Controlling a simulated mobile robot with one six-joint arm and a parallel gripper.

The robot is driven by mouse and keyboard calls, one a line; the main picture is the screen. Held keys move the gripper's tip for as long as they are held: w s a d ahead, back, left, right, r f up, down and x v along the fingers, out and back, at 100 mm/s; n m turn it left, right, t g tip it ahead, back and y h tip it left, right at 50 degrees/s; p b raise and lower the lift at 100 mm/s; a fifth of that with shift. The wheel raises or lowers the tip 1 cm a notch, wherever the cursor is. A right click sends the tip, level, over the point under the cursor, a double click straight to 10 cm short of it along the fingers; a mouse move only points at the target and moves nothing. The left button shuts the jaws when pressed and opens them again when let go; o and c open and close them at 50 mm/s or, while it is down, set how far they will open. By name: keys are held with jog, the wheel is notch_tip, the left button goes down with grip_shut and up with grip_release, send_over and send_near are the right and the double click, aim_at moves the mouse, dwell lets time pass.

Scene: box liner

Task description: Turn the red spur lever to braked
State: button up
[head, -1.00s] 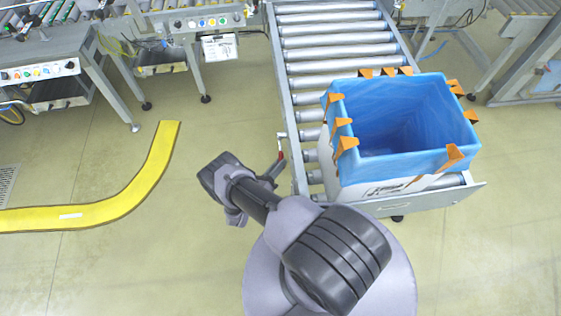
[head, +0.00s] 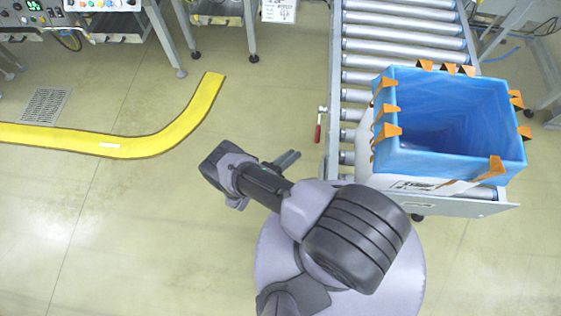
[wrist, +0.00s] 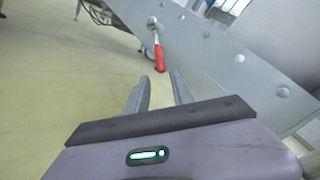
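The red spur lever (head: 318,131) hangs from a pivot on the left side rail of the roller conveyor. Its red handle points down. In the wrist view the lever (wrist: 159,56) shows ahead, just beyond and between my two fingertips. My gripper (head: 287,159) is left of and below the lever in the head view, with a gap between them. In the wrist view my gripper (wrist: 162,85) has its fingers spread apart with nothing between them. No contact with the lever shows.
A white box with a blue liner (head: 450,120) and orange clips stands on the conveyor (head: 397,47). The grey side rail (wrist: 225,55) runs close to my fingers. A yellow floor strip (head: 150,140) curves at the left. The floor between strip and conveyor is clear.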

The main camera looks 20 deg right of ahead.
jog(key=v, duration=0.6)
jog(key=shift+c, duration=0.4)
jog(key=w+d+r+n+p, duration=0.1)
jog(key=r+n+p, duration=0.1)
jog(key=w+d+r+n+y+p, duration=0.1)
jog(key=r+n+p, duration=0.1)
jog(key=w+d+r+n+y+p, duration=0.1)
jog(key=r+p, duration=0.1)
jog(key=shift+w+d+r+n, duration=0.25)
jog(key=shift+d+r+n, duration=0.1)
jog(key=shift+d+n, duration=0.05)
grip_shut()
jog(key=s+d+r+n+g+y+p, duration=0.3)
jog(key=d+r+n+y+p, duration=0.3)
jog(key=n+p, duration=0.25)
jog(key=n+b, duration=0.2)
jog(key=b, duration=0.3)
send_over(316, 136)
jog(key=s+a, duration=0.2)
jog(key=s, duration=0.1)
notch_tip(316, 136, down, 8)
jog(key=shift+w+d+f+m+b, duration=0.3)
jog(key=shift+w+f+b, duration=0.3)
jog(key=shift+f+b, duration=0.25)
jog(key=shift+w+d+f, duration=0.1)
jog(key=shift+w+f, duration=0.1)
jog(key=shift+w, duration=0.1)
